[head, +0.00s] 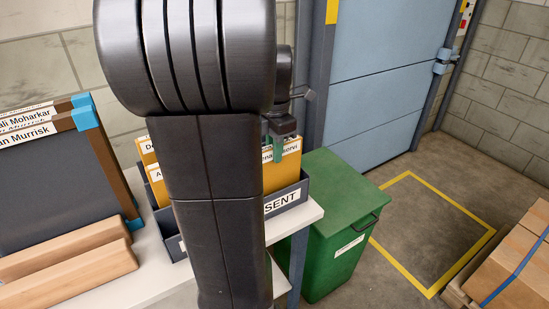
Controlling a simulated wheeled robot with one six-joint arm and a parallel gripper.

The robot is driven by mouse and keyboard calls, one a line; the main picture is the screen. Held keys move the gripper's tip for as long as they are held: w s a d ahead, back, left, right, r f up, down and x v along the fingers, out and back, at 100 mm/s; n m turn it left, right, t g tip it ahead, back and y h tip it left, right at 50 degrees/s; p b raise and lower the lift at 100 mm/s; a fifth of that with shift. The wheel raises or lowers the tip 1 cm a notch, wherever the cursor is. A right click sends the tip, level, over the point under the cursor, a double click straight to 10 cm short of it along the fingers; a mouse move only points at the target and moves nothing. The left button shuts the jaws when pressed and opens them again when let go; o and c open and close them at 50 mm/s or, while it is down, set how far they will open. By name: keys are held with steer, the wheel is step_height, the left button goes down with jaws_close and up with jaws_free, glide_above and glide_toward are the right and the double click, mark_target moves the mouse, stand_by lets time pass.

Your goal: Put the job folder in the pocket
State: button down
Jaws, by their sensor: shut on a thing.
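A yellow folder (283,171) with a white name label, partly readable as "ena ...serei", stands upright behind the front wall of a grey-blue holder (292,190) whose label ends in "SENT". My gripper (278,150) is at the folder's top edge and is shut on it. My dark arm covers the middle of the holder and part of the folder. More yellow folders (147,150) with name labels show left of my arm, in the same holder. The folder's lower edge is hidden, so I cannot tell how deep it sits.
The holder stands on a white table (311,213). Dark boards (60,185) with name labels and wooden blocks (65,262) are at left. A green bin (335,185) stands right of the table. Cartons (515,255) are at far right. The yellow-marked floor square (435,225) is clear.

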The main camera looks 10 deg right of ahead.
steer(key=shift+f, duration=1.3)
steer(key=c, duration=1.4)
jaws_free()
steer(key=shift+f, duration=0.1)
steer(key=shift+o, duration=0.2)
step_height(320, 180, up, 12)
steer(key=shift+r+p, duration=0.15)
steer(key=shift+p, duration=0.25)
steer(key=shift+f+b, duration=0.3)
steer(key=shift+f, duration=3.7)
steer(key=shift+f, duration=0.1)
